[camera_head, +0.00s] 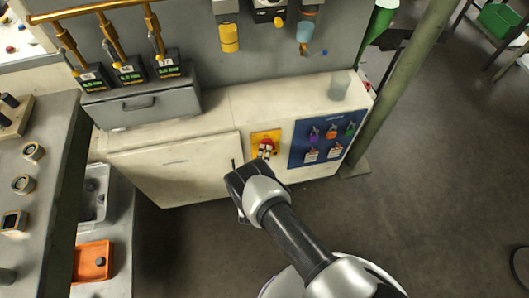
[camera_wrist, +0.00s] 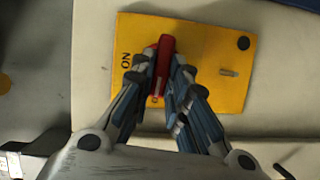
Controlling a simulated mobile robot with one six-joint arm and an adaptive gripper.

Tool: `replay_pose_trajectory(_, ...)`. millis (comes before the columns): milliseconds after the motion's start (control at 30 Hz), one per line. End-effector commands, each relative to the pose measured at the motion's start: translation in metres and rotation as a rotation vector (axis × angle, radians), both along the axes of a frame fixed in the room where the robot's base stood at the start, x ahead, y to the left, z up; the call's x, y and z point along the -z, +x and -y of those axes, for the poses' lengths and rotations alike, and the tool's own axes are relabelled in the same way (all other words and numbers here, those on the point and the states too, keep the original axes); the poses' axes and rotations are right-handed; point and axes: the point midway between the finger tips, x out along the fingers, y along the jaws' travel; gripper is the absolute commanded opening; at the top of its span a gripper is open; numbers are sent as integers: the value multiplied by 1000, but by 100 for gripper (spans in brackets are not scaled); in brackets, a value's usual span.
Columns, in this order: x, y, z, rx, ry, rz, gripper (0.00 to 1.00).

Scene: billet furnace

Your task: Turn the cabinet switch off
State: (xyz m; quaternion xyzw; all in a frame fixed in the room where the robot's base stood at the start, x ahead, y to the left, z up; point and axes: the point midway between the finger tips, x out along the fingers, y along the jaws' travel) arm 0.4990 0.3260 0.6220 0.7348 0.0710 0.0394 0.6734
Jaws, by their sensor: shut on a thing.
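The cabinet switch is a red handle on a yellow plate on the front of the pale cabinet (camera_head: 180,165). In the head view the red handle (camera_head: 267,146) shows just beyond my gripper (camera_head: 264,156), and the yellow plate (camera_head: 258,136) is partly covered. In the wrist view my gripper (camera_wrist: 158,82) has its two fingers on either side of the red handle (camera_wrist: 164,52), shut on it. The handle is nearly upright in that picture, leaning slightly. The word ON shows on the yellow plate (camera_wrist: 215,90) to its left. The handle's lower part is hidden between the fingers.
A blue board (camera_head: 318,138) with coloured padlocks and tags is right of the switch. A metal peg (camera_wrist: 229,72) stands out from the yellow plate. A green post (camera_head: 400,85) rises at the cabinet's right end. The floor (camera_head: 430,200) at right is mostly clear.

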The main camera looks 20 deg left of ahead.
Motion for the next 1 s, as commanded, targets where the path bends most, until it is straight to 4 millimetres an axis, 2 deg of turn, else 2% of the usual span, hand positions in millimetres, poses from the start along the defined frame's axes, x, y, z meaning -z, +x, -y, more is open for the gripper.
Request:
replay_pose_trajectory(300, 0, 1, -2, -2, -82, 56, 0)
replay_pose_trajectory(800, 0, 1, -2, -2, -95, 63, 0)
replay_pose_trajectory(833, 0, 1, -2, -2, -95, 63, 17)
replay_pose_trajectory(1000, 1, 1, -1, -1, -96, 62, 28)
